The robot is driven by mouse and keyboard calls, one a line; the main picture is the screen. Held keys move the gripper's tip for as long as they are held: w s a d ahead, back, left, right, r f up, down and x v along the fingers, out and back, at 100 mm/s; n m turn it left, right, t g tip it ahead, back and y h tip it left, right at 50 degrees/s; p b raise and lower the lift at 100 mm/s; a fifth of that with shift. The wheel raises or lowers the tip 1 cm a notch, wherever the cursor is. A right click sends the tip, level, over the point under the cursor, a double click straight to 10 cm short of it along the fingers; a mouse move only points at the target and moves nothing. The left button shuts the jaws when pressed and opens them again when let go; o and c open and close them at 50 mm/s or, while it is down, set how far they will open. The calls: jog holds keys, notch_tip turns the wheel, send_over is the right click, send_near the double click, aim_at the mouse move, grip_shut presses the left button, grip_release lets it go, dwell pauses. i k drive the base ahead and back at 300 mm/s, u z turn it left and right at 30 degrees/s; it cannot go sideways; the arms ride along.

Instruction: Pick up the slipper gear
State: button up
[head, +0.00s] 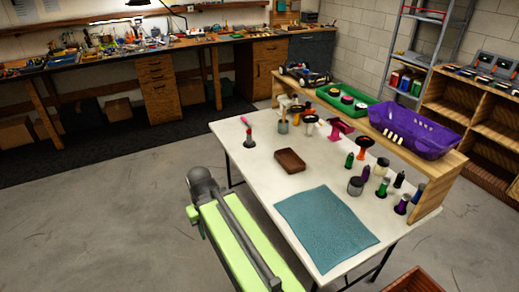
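I cannot pick out the slipper gear for certain. Several small parts stand on the white table (240,166), too small to identify. A green tray (368,118) on the raised wooden shelf holds a few round pieces, also too small to name. My lime and grey body and arm parts fill the lower middle, left of and in front of the table. No gripper fingers can be made out, and I see nothing held.
A teal mat (326,228) and a brown tray (290,161) lie on the table. Bottles and jars (356,186) crowd its right side. The shelf (445,172) bears a purple basket (420,128) and a racecar (304,74). The floor left of the table (100,220) is clear.

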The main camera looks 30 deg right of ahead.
aim_at(249, 144)
jog(key=u, duration=0.55)
jog(key=i, duration=0.8)
jog(key=u, duration=0.3)
jog(key=i, duration=1.4)
jog(key=z, duration=0.7)
jog(key=i, duration=1.05)
jog(key=z, duration=0.85)
